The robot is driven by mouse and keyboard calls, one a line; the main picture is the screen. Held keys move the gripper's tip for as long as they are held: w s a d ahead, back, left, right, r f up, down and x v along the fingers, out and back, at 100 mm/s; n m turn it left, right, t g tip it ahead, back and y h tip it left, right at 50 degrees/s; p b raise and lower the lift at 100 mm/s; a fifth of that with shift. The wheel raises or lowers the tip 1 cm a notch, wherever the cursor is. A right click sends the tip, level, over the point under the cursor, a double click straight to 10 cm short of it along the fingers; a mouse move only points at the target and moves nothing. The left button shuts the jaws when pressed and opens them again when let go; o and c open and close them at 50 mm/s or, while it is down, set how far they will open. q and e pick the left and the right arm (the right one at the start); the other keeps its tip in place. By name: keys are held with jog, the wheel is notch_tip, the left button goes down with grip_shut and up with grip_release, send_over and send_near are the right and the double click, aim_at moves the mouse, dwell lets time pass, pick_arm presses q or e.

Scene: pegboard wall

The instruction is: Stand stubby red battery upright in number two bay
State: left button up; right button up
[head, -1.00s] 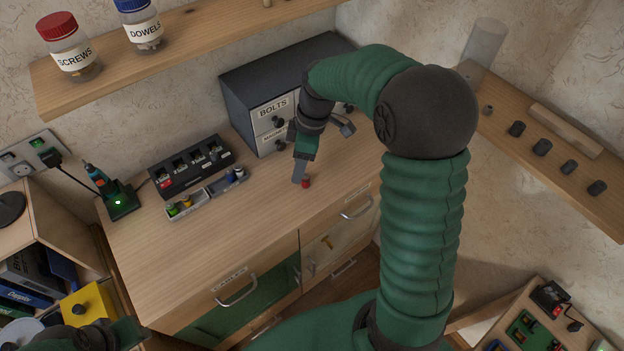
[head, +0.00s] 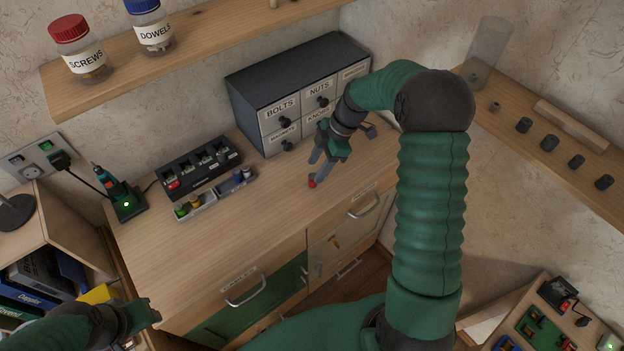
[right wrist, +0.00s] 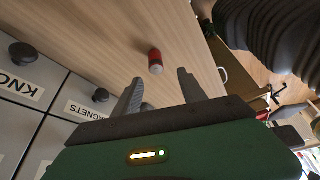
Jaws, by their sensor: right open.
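The stubby red battery (head: 312,183) is on the wooden counter. It also shows in the right wrist view (right wrist: 155,60), beyond my fingertips; I cannot tell whether it stands or lies. My right gripper (head: 322,167) is open and tilted, its fingers pointing down toward the battery, with nothing between them in the right wrist view (right wrist: 160,80). The black bay unit (head: 205,185) stands at the back left of the counter, with a red item (head: 172,184) in its leftmost bay. The bay numbers are too small to read. My left gripper (head: 150,312) is at the lower left; its jaws are unclear.
A grey tray (head: 211,203) with several small batteries lies in front of the bay unit. A grey drawer cabinet (head: 262,92) stands behind my right gripper. A green-lit charger stand (head: 127,203) is left. The counter between tray and battery is clear.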

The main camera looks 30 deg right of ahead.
aim_at(313, 175)
jog(key=x, duration=0.3)
jog(key=d+p+x, duration=0.1)
jog(key=x, duration=0.1)
jog(key=shift+w+f, duration=0.2)
jog(key=shift+f, duration=0.1)
jog(key=shift+a+r, duration=0.1)
jog(key=shift+a, duration=0.05)
jog(key=c, duration=0.4)
grip_shut()
